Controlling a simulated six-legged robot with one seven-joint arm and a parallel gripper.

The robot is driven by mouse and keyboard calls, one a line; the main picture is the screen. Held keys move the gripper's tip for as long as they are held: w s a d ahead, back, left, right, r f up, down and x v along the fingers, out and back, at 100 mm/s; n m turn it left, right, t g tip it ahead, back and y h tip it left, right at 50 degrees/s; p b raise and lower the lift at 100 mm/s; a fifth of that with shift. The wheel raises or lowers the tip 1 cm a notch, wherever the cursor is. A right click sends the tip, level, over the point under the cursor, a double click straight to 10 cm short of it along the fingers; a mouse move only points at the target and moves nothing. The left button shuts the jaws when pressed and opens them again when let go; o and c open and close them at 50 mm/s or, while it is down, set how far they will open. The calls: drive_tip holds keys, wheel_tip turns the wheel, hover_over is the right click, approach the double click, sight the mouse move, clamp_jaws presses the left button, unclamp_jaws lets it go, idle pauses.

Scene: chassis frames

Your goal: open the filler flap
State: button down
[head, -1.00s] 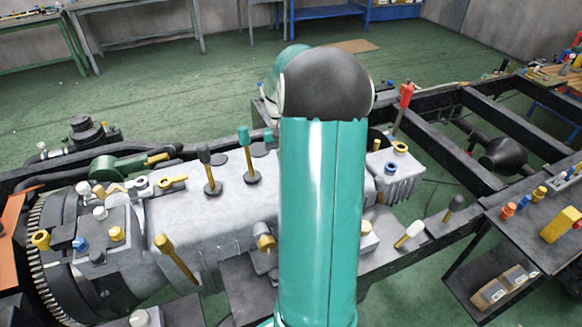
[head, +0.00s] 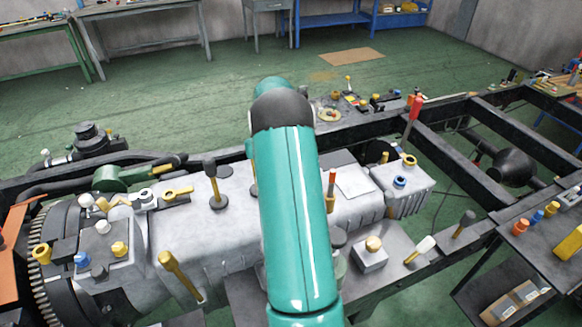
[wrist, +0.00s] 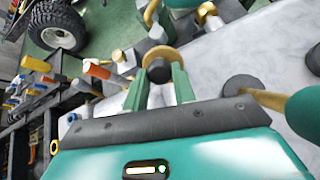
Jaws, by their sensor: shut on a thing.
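My gripper (wrist: 161,88) shows in the wrist view with its two green fingers close together. A small dark grey piece (wrist: 159,73) sits between them, in front of a round brass and black part (wrist: 158,57). The gripper is shut on this piece, over the light grey casing (wrist: 220,55). I cannot tell for sure that this is the filler flap. In the head view my teal arm covers the middle of the casing (head: 235,235) and hides the gripper. A pale square plate (head: 355,182) shows on the casing, right of the arm.
A teal-knobbed lever (wrist: 310,112) stands close at the wrist view's right. Orange-handled (wrist: 97,70) and yellow-handled levers (wrist: 35,63) stand left. In the head view, a brass-knobbed box (head: 370,258) and a red-topped lever (head: 414,108) stand right of the arm. Green floor (head: 235,85) lies behind.

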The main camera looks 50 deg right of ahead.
idle(0.3)
drive_tip(key=c, duration=1.1)
unclamp_jaws()
drive_tip(key=shift+c, duration=0.2)
